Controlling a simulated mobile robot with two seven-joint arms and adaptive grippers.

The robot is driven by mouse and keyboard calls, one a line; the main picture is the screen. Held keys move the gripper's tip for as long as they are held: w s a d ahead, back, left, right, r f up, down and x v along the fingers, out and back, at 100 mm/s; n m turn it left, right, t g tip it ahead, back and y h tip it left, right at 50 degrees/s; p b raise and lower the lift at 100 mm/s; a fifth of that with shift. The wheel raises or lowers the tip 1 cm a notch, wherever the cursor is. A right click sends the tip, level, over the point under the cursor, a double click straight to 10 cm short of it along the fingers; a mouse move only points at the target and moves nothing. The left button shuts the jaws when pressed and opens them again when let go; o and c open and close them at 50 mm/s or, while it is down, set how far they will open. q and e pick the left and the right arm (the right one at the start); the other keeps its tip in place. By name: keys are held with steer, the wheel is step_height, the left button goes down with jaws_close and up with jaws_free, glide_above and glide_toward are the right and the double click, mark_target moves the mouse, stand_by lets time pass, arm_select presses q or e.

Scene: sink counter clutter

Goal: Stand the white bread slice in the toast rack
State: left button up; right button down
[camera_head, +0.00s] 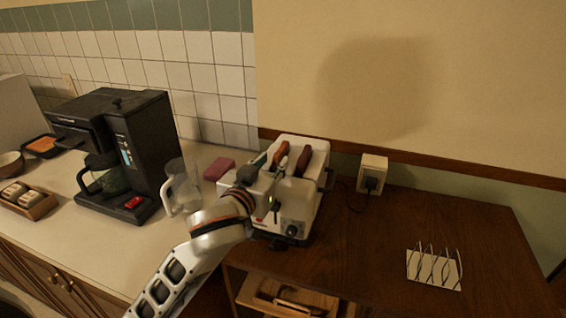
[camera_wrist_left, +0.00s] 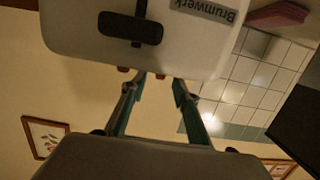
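The toast rack (camera_head: 434,268), pale with thin wire dividers, stands empty on the brown table at right. A white toaster (camera_head: 294,205) holds an orange-brown slice (camera_head: 280,155) and a darker brown slice (camera_head: 303,160) upright, their tops showing. I cannot make out a white bread slice. My left gripper (camera_head: 262,162) is at the toaster's left side, near its top, partly hiding it. In the left wrist view its fingers (camera_wrist_left: 159,82) are apart, by the toaster's top edge. My right gripper is out of view.
A black coffee maker (camera_head: 120,150) and a glass jug (camera_head: 181,187) stand left of my arm. A pink sponge (camera_head: 219,168) lies behind it. A wall socket (camera_head: 372,174) is right of the toaster. The table between toaster and rack is clear.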

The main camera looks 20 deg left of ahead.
mark_target(279, 154)
arm_select(q)
steer(key=w, duration=0.4)
steer(key=w+f, duration=0.1)
steer(key=shift+w+p, duration=0.3)
steer(key=shift+w, duration=0.1)
jaws_close()
